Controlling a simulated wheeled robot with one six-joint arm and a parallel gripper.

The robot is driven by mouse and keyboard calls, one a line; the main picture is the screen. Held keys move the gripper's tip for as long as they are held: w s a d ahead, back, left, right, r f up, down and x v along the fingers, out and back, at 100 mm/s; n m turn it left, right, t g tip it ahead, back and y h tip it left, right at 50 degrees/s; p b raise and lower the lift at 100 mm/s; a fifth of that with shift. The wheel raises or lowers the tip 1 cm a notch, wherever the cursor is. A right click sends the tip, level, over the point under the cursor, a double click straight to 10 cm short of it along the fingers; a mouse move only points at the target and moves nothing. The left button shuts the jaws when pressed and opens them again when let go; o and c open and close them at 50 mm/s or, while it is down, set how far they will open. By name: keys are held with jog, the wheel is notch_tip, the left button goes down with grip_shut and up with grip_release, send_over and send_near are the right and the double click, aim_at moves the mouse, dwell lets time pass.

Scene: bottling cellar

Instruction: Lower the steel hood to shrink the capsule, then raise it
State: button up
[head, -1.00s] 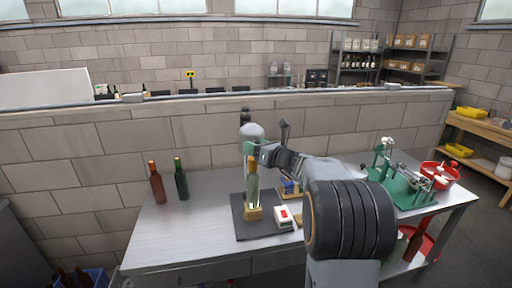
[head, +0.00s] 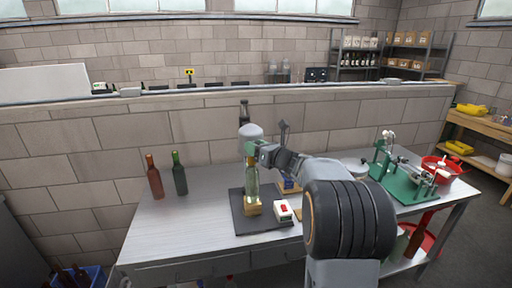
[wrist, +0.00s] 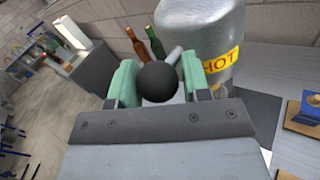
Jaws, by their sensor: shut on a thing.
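The steel hood (head: 251,133) is a grey cylinder on a dark post at the back of a black base plate (head: 240,222). In the wrist view it is large, with a yellow HOT label (wrist: 222,61). My gripper (head: 256,150) has its green fingers on either side of a black ball knob (wrist: 157,82) on the hood's short handle, shut on it. A pale green bottle (head: 252,187) stands upright below the hood on a yellowish block (head: 252,208). The gripper partly covers the bottle's top, so I cannot tell whether the hood's rim surrounds the capsule.
A white box with a red switch (head: 283,211) sits beside the bottle. A brown bottle (head: 155,177) and a green bottle (head: 179,174) stand at the left of the steel table (head: 165,232). A green bench device (head: 398,180) and red tub (head: 441,170) are at the right.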

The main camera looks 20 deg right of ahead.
notch_tip(320, 180, down, 8)
jog(key=b, duration=0.5)
jog(key=shift+a+r, duration=0.15)
jog(key=shift+r, duration=0.1)
jog(key=o, duration=1.2)
jog(key=shift+a, duration=0.1)
jog(key=shift+r, duration=0.1)
jog(key=b+v, duration=0.2)
jog(key=v, duration=1.2)
jog(key=shift+w, duration=0.1)
